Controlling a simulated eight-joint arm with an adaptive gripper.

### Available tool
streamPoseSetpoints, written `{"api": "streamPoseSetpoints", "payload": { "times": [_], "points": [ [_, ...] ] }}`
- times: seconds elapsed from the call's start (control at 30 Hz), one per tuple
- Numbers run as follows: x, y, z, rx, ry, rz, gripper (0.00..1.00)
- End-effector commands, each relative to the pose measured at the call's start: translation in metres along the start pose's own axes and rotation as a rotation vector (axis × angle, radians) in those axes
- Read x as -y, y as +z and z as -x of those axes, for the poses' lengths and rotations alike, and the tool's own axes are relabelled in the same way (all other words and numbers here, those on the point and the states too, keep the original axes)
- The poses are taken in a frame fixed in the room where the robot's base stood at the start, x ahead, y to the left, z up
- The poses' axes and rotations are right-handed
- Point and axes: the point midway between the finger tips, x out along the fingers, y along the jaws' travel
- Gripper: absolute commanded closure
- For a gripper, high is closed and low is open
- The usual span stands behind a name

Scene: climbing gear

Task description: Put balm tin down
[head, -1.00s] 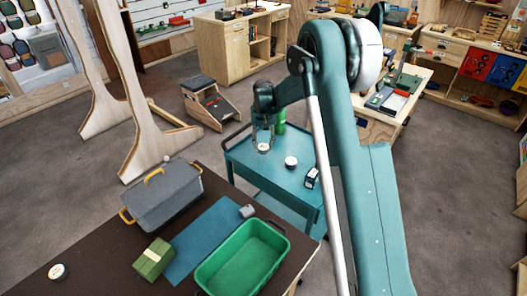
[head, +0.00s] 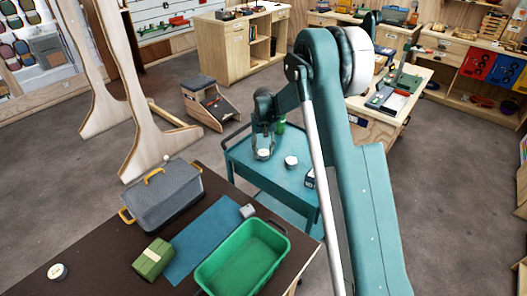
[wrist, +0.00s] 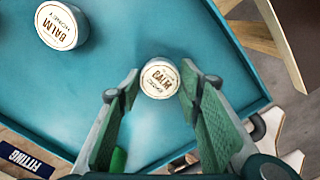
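A small round balm tin (wrist: 160,78) with a white lid lies between the fingertips of my gripper (wrist: 160,82) in the wrist view. It appears to rest flat on the teal trolley top (wrist: 105,75). My gripper is open, with its green-padded fingers spread on either side of the tin and slim gaps beside it. In the head view my gripper (head: 263,152) points down over the trolley's far-left part, with the balm tin (head: 263,154) at its tips. A second, larger-looking balm tin (wrist: 62,27) stands apart; it also shows in the head view (head: 291,161).
A box marked FITTING (wrist: 24,158) and a green bottle (head: 280,126) are also on the trolley. The trolley's raised edge runs close to the tin.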

Motion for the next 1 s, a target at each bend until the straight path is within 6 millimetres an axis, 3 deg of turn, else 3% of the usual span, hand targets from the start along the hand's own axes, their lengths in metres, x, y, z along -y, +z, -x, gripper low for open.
{"api": "streamPoseSetpoints", "payload": {
  "times": [0.1, 0.57, 0.77, 1.0],
  "points": [
    [0.0, 0.0, 0.0, 0.0, 0.0, 0.0, 0.51],
    [0.0, 0.0, 0.004, 0.0, 0.0, 0.0, 0.51],
    [0.0, 0.0, 0.02, 0.0, 0.0, 0.0, 0.51],
    [0.0, 0.0, 0.056, 0.0, 0.0, 0.0, 0.51]
  ]
}}
